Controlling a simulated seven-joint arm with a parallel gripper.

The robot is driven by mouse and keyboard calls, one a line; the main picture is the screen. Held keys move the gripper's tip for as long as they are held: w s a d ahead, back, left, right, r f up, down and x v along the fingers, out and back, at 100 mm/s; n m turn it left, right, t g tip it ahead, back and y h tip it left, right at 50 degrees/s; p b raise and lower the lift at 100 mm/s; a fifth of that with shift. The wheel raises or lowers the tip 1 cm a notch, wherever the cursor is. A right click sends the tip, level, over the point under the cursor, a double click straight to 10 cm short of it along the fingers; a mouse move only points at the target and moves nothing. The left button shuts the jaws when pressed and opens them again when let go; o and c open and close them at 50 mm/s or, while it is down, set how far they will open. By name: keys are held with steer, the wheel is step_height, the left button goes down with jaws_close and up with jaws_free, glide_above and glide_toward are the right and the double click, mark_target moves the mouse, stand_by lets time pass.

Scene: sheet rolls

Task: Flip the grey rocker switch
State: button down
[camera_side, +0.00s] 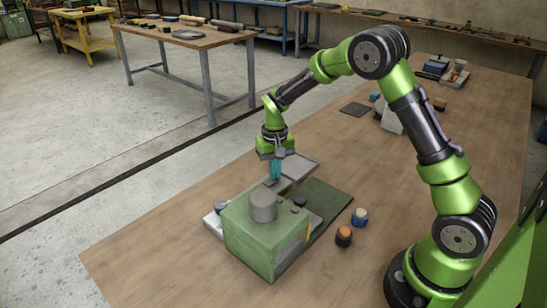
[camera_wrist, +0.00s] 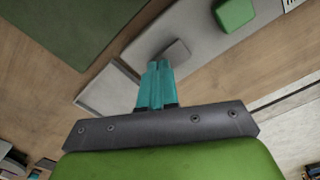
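My gripper (camera_side: 276,177) points down above a grey panel (camera_side: 300,166) behind the green box. Its teal fingers are together with nothing seen between them; the wrist view shows them (camera_wrist: 157,68) too. In the wrist view, a small grey raised block (camera_wrist: 176,50), which looks like the rocker switch, stands on the grey panel (camera_wrist: 200,38). The fingertips appear right beside or over its near left edge; I cannot tell whether they touch. In the side view the switch is not clear, with the fingers and green box in the way.
A green box (camera_side: 262,240) with a grey cylinder (camera_side: 263,205) on top hides part of the panel. A dark green mat (camera_side: 325,198) lies to its right. An orange-topped knob (camera_side: 344,236) and a blue-and-cream one (camera_side: 360,217) stand near.

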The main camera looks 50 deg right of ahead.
steer(key=shift+f, duration=0.1)
steer(key=shift+r, duration=3.55)
steer(key=shift+f, duration=0.1)
steer(key=s+a+r+n+t+y, duration=0.1)
steer(key=s+a+r+t, duration=0.2)
steer(key=s+r, duration=0.4)
steer(key=s+a+r+n+t+y, duration=0.1)
steer(key=s+a+r+t, duration=0.3)
steer(key=s, duration=1.1)
step_height(320, 180, up, 3)
steer(key=shift+s+a+r, duration=0.1)
steer(key=shift+s+a, duration=0.05)
steer(key=shift+a, duration=0.6)
steer(key=c, duration=1.8)
jaws_free()
